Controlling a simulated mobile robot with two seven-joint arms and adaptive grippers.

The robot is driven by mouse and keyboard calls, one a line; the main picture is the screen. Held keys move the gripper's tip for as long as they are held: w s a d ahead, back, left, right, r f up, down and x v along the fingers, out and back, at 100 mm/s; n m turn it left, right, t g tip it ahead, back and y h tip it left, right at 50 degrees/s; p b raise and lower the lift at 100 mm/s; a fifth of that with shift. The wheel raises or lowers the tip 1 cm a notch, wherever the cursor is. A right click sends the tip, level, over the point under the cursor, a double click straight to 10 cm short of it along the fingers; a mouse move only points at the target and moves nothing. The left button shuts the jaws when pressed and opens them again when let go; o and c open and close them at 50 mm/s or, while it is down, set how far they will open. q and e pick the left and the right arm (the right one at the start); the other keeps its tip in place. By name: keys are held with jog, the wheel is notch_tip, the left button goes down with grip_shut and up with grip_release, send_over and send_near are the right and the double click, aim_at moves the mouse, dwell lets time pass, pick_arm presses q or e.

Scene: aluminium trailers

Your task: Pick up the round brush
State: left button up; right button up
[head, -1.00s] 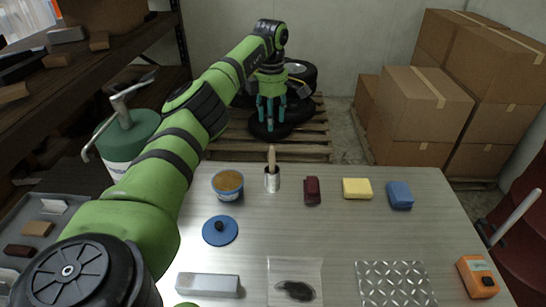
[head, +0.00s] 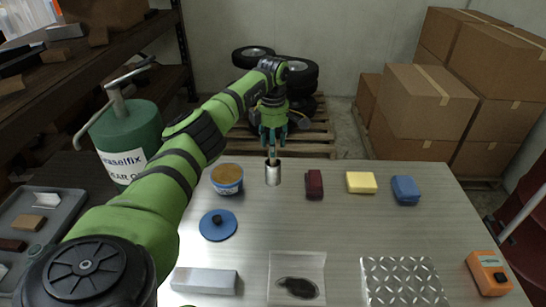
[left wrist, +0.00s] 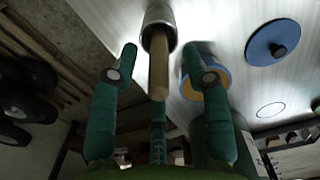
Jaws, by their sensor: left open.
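The round brush (head: 272,156) stands handle up in a metal cup (head: 272,175) at the table's back edge. Only its pale wooden handle shows; the bristle end is hidden in the cup. In the left wrist view the handle (left wrist: 159,68) points out of the cup (left wrist: 158,16) between my fingers. My left gripper (head: 272,138) is open above the cup, its teal fingers spread around the handle's upper part. I cannot tell whether any finger touches it. My right gripper is not in view.
A blue tub (head: 227,180) of brown paste stands left of the cup, with its blue lid (head: 218,225) in front. A dark red block (head: 314,184), a yellow block (head: 361,182) and a blue block (head: 405,190) lie to the right. The table's middle is clear.

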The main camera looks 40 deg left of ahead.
pick_arm(q)
notch_tip(320, 180, down, 2)
jog(key=shift+a, duration=0.1)
jog(key=c, duration=0.9)
grip_shut()
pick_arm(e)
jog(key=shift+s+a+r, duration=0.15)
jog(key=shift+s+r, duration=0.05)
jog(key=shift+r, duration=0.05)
pick_arm(q)
jog(key=shift+r, duration=0.1)
